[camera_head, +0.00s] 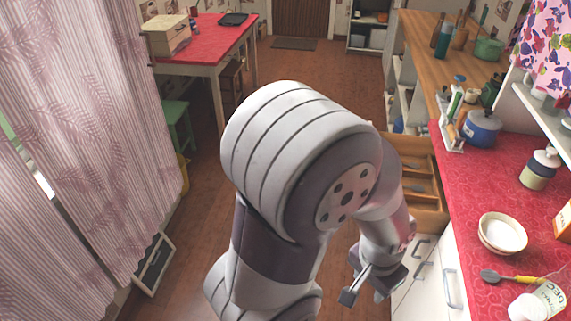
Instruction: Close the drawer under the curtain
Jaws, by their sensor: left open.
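A wooden drawer (430,212) is pulled open from the right-hand counter, with its inside divided into compartments. Several utensils lie in it, among them dark spoon-like ones. My left arm fills the middle of the view and hides the drawer's left part. My left gripper (368,287) points down in front of the white cabinet, nearer to me than the drawer and apart from it. It is open and empty. A pink floral curtain (560,45) hangs at the upper right, and a striped curtain (80,130) hangs at the left. My right gripper is out of view.
White cabinet doors with handles (450,285) stand below the red counter (475,240). The counter holds a bowl (502,234), a blue pot (480,129) and a jar (538,170). A red table (205,40) stands at the back left. The floor between is largely clear.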

